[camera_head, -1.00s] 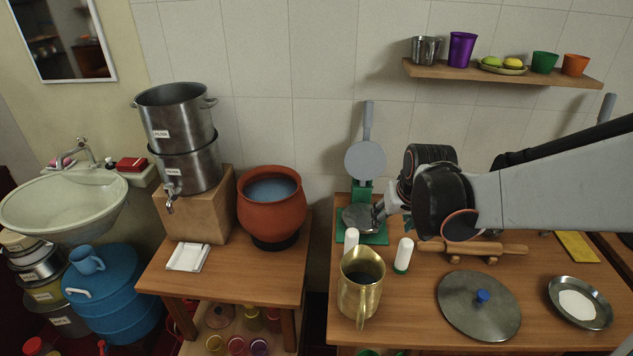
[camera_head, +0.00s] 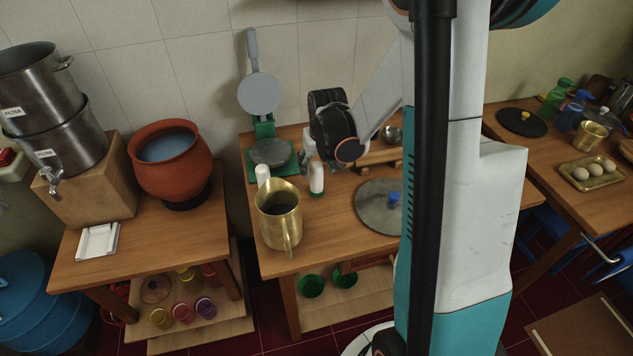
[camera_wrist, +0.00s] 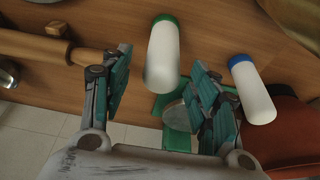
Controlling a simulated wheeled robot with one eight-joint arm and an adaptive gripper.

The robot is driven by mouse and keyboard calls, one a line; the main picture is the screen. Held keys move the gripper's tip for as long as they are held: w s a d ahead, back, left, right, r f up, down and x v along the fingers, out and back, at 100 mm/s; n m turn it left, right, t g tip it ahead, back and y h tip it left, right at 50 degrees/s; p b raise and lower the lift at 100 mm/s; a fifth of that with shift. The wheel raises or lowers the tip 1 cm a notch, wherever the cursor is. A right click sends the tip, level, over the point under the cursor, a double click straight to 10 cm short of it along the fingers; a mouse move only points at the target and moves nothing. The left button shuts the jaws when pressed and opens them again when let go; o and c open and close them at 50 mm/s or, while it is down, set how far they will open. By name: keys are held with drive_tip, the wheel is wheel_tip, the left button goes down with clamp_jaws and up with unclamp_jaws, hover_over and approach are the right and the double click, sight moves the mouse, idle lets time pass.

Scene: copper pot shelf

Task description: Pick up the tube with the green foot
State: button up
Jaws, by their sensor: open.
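The white tube with the green foot (camera_head: 316,180) stands upright on the wooden table, right of the brass jug. In the wrist view this tube (camera_wrist: 162,56) shows between my two fingers, with clear space on both sides. My gripper (camera_wrist: 161,68) is open and empty; in the head view it (camera_head: 311,160) is close to the tube's top, partly hidden by my wrist. A second white tube (camera_head: 263,173) stands to the left, its foot hidden behind the jug; in the wrist view a tube with a blue foot (camera_wrist: 252,92) lies outside my right finger.
The brass jug (camera_head: 279,218) stands in front of the tubes. The green press (camera_head: 271,153) is behind them. A rolling pin (camera_wrist: 40,47) is left in the wrist view. A round metal lid (camera_head: 378,205) lies to the right. The red clay pot (camera_head: 170,165) is on the left table.

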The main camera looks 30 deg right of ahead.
drive_tip(key=b+x, duration=0.2)
drive_tip(key=x, duration=0.3)
drive_tip(key=shift+w+f+b, duration=0.15)
drive_tip(key=shift+b, duration=0.15)
clamp_jaws()
wheel_tip(320, 180, up, 20)
drive_tip(key=p, duration=0.7)
